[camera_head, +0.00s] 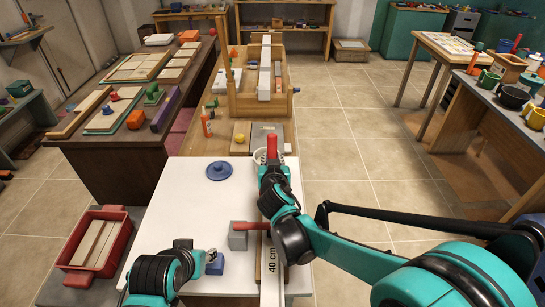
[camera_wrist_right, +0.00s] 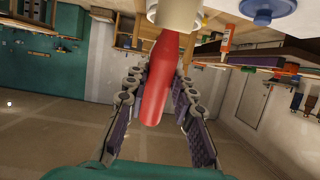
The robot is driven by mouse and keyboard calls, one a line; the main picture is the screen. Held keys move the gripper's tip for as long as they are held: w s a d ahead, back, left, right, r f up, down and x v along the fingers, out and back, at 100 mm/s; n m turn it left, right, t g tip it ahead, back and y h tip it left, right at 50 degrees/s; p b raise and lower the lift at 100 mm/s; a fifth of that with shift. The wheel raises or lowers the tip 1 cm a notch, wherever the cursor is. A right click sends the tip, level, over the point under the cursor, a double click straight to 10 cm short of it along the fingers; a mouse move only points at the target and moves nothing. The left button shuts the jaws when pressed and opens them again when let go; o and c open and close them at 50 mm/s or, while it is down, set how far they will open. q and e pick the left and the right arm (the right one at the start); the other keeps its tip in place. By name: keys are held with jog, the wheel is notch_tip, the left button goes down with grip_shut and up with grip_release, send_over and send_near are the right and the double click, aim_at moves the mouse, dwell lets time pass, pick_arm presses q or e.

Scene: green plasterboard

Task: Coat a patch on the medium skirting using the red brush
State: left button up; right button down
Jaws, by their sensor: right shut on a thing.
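A red brush handle (camera_head: 272,147) stands near the far edge of the white tabletop, at a pale round pot (camera_head: 258,158). In the right wrist view, the red handle (camera_wrist_right: 160,85) lies between the fingers of my right gripper (camera_wrist_right: 160,100), which is shut on it. Its far end meets the cream pot (camera_wrist_right: 175,14); the bristles are hidden. A white strip marked "40 cm" (camera_head: 272,268), apparently a skirting, lies at the front, partly covered by my right arm. My left gripper (camera_head: 208,258) is low over the table; its jaws are unclear.
A grey block with a red handle (camera_head: 238,238) sits beside the strip. A blue lid (camera_head: 220,170) lies on the white tabletop (camera_head: 185,205). A blue piece (camera_head: 215,265) is by my left gripper. A red crate (camera_head: 92,245) stands left. The tabletop's left middle is clear.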

jog(key=s, duration=0.8)
jog(key=shift+s+p, duration=0.15)
jog(key=shift+p, duration=0.3)
dwell(0.8)
notch_tip(320, 180, up, 7)
jog(key=p, duration=0.6)
dwell(0.4)
